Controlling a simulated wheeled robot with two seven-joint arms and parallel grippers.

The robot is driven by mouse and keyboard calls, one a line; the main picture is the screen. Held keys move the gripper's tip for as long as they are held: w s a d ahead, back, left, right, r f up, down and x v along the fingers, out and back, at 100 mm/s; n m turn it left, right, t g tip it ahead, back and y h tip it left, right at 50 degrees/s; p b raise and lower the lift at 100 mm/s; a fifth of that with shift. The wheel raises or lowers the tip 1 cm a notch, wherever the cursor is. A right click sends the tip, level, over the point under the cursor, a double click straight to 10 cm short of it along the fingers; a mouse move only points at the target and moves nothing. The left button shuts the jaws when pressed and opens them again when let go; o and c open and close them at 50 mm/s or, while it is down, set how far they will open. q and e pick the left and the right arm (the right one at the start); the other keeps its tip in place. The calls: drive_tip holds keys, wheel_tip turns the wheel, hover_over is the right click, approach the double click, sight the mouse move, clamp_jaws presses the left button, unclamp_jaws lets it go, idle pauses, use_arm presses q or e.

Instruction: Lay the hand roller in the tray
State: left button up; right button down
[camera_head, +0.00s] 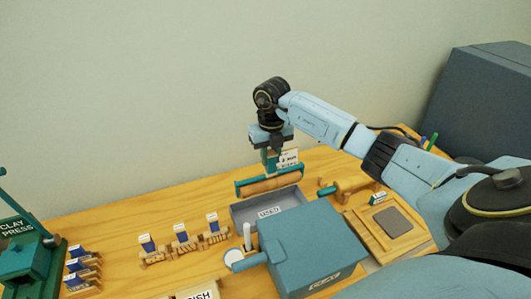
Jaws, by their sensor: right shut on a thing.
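My right gripper (271,156) reaches down from the right and is shut on the hand roller's upright part. The hand roller has a teal frame and a wooden cylinder (270,184), which lies nearly level. It shows just behind and above the far rim of the grey tray; I cannot tell whether they touch. The tray (238,215) is shallow and carries a label that is hard to read. A large blue-grey box in front hides part of it. My left gripper is out of view.
The blue-grey box (312,243) stands in front of the tray. A wooden piece (352,188) and a wooden frame with a grey pad (391,222) are to the right. Several small wooden stands (184,242) and the green clay press (25,255) are left. The back left table is clear.

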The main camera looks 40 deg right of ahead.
sight(270, 178)
drive_tip(key=shift+f, duration=0.4)
drive_tip(key=shift+f+b, duration=0.35)
drive_tip(key=shift+b, duration=0.15)
wheel_tip(270, 178, down, 4)
drive_tip(key=b, duration=0.3)
drive_tip(key=shift+f, duration=0.1)
wheel_tip(270, 178, down, 4)
drive_tip(key=b, duration=0.3)
use_arm(q)
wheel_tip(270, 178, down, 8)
drive_tip(key=b, duration=0.1)
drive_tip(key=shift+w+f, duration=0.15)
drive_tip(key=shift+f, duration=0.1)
use_arm(e)
drive_tip(key=shift+w+f, duration=0.1)
drive_tip(key=shift+f, duration=0.95)
